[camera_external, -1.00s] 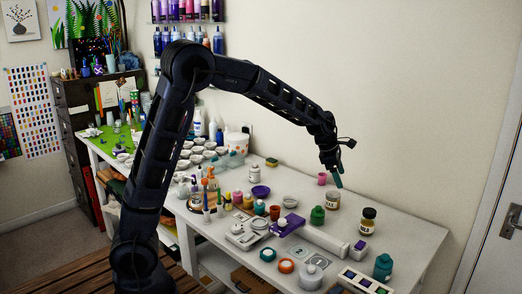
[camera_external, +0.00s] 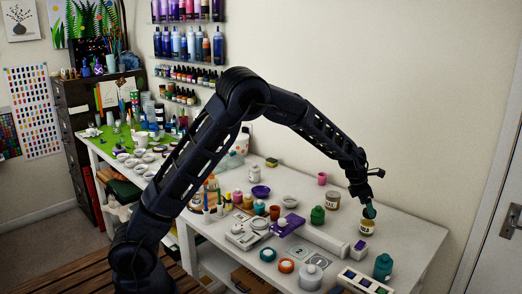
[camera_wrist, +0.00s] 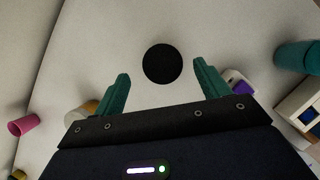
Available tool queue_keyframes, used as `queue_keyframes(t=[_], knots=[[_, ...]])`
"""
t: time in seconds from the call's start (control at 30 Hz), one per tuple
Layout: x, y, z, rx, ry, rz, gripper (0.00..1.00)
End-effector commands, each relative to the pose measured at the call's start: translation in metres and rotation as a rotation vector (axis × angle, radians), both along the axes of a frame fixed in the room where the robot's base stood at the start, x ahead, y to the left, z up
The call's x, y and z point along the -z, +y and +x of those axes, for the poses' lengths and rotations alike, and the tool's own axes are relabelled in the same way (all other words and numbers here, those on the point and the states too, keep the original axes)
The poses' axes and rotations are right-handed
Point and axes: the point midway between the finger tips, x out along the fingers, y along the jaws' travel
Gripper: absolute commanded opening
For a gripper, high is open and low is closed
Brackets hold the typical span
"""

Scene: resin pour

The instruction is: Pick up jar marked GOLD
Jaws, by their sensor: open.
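A small jar with a gold-yellow body (camera_external: 367,228) stands upright on the white table, and my gripper partly hides it in the external view. Its label is too small to read. In the wrist view its round black lid (camera_wrist: 162,63) shows from above, between and slightly beyond my fingertips. My gripper (camera_external: 369,211) points down just over this jar. In the wrist view my gripper (camera_wrist: 160,68) has its two teal fingers wide apart, one on each side of the lid, with nothing held. The exact height of the fingertips against the lid cannot be told.
Another labelled jar (camera_external: 333,200) stands to the left, with a pink cup (camera_external: 322,178) behind it. The table's right end (camera_external: 420,235) is clear.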

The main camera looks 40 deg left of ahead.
Motion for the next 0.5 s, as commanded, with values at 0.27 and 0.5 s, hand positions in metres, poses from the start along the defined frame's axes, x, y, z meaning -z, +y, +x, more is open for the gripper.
queue_keyframes(t=[0.27, 0.5], knots=[[0.019, -0.009, 0.006, 0.002, 0.001, 0.001, 0.74], [0.045, -0.018, 0.015, 0.001, 0.0, 0.0, 0.74]])
